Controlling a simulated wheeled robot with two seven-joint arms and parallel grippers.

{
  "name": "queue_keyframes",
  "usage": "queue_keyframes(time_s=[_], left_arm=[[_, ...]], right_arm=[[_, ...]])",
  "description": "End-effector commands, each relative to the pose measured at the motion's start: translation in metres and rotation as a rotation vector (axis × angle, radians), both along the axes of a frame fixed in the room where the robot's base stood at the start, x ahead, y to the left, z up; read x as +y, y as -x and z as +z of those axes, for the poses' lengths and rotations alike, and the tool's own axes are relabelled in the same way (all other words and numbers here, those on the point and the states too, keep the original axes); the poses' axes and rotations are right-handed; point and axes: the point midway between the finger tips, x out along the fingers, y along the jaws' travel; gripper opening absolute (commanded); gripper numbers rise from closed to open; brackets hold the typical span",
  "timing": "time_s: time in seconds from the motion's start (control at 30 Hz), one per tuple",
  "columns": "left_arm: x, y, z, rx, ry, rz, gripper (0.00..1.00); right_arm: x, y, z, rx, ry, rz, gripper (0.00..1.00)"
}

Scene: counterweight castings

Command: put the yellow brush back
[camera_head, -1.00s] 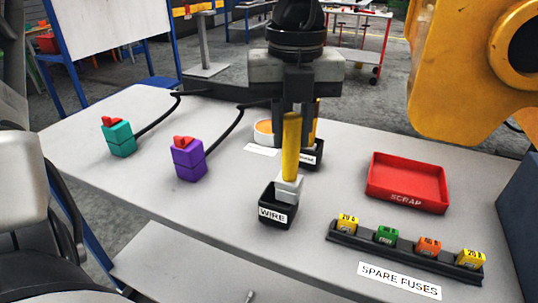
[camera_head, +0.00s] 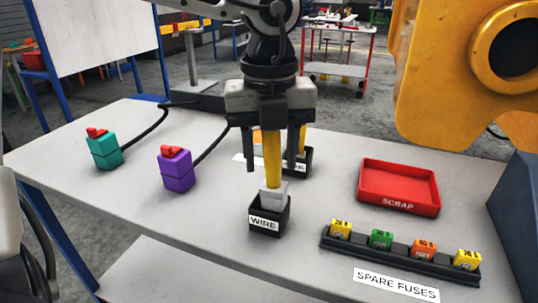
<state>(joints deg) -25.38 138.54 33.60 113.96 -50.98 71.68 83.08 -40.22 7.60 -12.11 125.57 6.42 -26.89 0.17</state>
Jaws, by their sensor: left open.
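The yellow brush (camera_head: 272,158) stands nearly upright, its grey lower block (camera_head: 274,193) in the mouth of a black holder (camera_head: 283,217) labelled WIRE. Its bottom end is hidden inside the holder. My left gripper (camera_head: 271,165) points down over it from above. Its fingers are open, one on each side of the yellow handle, with gaps visible. My right gripper is out of view.
Behind the brush, a second black holder (camera_head: 301,162) contains another yellow item, partly hidden. A red SCRAP tray (camera_head: 399,205) and a spare fuse rack (camera_head: 400,259) lie right. Teal (camera_head: 105,152) and purple (camera_head: 177,172) blocks stand left. A large yellow body (camera_head: 440,90) looms upper right.

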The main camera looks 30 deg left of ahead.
Motion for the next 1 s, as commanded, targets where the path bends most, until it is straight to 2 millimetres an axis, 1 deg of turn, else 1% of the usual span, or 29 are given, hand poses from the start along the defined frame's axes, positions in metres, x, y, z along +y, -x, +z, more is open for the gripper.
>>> queue_keyframes(time_s=[0.03, 0.07, 0.17, 0.3, 0.4, 0.5, 0.6, 0.73, 1.0], left_arm=[[0.002, 0.004, -0.007, 0.028, -0.008, 0.0, 0.45], [0.002, 0.004, -0.003, 0.027, -0.009, 0.0, 0.45], [0.002, 0.004, 0.016, 0.023, -0.008, 0.001, 0.45], [0.001, 0.003, 0.051, 0.018, -0.007, 0.0, 0.45], [0.001, 0.003, 0.072, 0.017, -0.006, 0.001, 0.45], [0.001, 0.003, 0.09, 0.017, -0.005, 0.001, 0.45], [0.001, 0.003, 0.101, 0.018, -0.006, 0.0, 0.45], [0.001, 0.004, 0.109, 0.019, -0.005, -0.001, 0.45], [0.001, 0.004, 0.11, 0.019, -0.004, -0.001, 0.45]], right_arm=[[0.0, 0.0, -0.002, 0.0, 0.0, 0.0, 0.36], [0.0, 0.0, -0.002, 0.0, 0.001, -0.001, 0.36], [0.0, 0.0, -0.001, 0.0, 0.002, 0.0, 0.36], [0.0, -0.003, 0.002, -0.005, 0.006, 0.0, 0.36], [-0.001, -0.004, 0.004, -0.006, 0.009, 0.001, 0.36], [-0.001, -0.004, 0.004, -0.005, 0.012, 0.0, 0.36], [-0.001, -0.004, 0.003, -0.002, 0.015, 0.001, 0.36], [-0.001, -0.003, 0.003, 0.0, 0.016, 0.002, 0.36], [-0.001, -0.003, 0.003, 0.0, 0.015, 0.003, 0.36]])
